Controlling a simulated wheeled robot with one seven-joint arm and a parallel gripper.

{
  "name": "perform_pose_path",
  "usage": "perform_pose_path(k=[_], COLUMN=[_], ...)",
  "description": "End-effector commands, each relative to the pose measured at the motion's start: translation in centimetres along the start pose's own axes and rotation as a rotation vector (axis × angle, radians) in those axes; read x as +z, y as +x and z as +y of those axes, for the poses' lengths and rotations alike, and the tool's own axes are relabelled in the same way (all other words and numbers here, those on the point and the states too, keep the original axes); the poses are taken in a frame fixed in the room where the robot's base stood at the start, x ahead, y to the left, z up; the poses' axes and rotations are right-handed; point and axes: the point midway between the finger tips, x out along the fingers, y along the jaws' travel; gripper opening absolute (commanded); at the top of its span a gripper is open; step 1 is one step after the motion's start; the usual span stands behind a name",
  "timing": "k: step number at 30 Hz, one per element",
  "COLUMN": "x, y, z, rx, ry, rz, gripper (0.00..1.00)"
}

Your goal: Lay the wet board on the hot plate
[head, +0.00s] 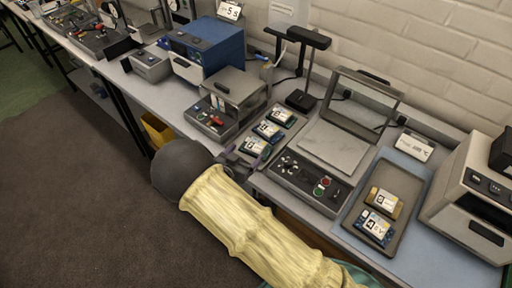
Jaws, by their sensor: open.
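A flat light-grey plate (336,141), which looks like the hot plate, sits on a unit with a dark control panel and a raised framed lid behind it. Its surface is bare. Three labelled boards (267,131) lie in a row on a dark mat left of it. A brown board (383,200) and a blue board (374,229) lie in a grey tray to its right. I cannot tell which board is wet. My gripper (243,158) is open at the bench's front edge, close to the nearest board of the row. My yellow-sleeved arm hides part of it.
A grey box with a red knob (211,118) and a blue instrument (204,48) stand to the left. A beige machine (470,198) stands at the far right. A black stand (305,62) rises behind the plate. A yellow bin (156,130) is below the bench.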

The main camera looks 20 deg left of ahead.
Motion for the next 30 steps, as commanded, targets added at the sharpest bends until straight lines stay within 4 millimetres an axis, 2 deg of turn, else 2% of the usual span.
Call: perform_pose_path(k=[7, 12, 28, 30], x=[-0.6, -0.3, -0.2, -0.2], y=[3.1, 4.9, 5.0, 5.0], z=[0.9, 0.8, 0.7, 0.7], rx=[0.003, 0.001, 0.001, 0.001], ry=[-0.002, -0.001, 0.0, 0.0], rz=[0.002, 0.001, 0.0, 0.0], gripper=[0.84, 0.84, 0.84, 0.72])
